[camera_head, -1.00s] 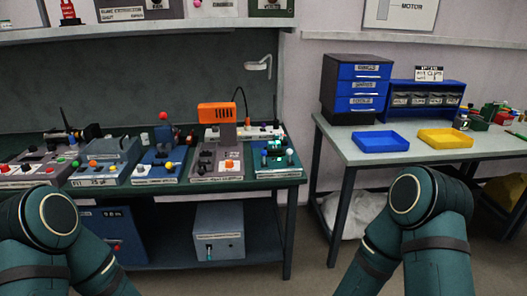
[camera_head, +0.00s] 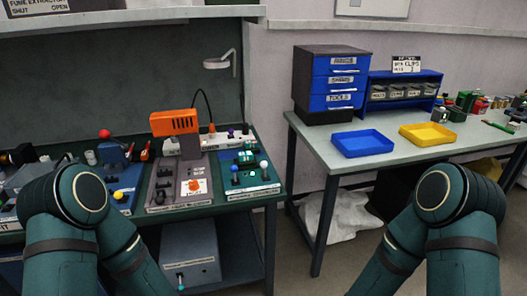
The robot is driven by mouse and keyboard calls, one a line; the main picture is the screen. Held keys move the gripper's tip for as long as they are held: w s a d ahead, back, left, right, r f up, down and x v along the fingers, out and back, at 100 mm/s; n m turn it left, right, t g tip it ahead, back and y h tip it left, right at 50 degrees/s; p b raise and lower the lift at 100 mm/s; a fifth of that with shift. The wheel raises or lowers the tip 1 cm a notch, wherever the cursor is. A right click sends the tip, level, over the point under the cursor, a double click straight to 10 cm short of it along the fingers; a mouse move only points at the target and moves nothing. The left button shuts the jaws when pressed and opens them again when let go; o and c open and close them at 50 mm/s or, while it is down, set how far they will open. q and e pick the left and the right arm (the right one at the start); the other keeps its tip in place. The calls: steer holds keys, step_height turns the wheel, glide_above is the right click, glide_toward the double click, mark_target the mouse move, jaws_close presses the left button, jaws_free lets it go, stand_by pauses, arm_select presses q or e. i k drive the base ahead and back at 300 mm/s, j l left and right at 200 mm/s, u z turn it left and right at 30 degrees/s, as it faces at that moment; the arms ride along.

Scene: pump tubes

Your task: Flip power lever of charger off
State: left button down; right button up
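I cannot tell for certain which device is the charger, as the labels are too small to read. A grey box (camera_head: 188,252) sits on the lower shelf of the left workbench, with a small teal-tipped lever (camera_head: 181,283) on its front. On the bench top, a grey panel (camera_head: 165,190) carries dark switches and an orange knob (camera_head: 193,186). A green panel (camera_head: 250,175) with blue-white knobs stands to its right. Both my arms show at the bottom corners, but neither gripper is in view.
An orange device (camera_head: 174,123) stands behind the grey panel. A right table (camera_head: 310,140) holds blue drawers (camera_head: 335,80), a blue tray (camera_head: 362,143) and a yellow tray (camera_head: 428,135). A white bag (camera_head: 337,215) lies under it. Floor shows between the benches.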

mark_target(234, 169)
steer(key=i+j+z, duration=0.3)
steer(key=i, duration=0.15)
steer(key=i+j+z, duration=0.3)
steer(key=i+l, duration=0.1)
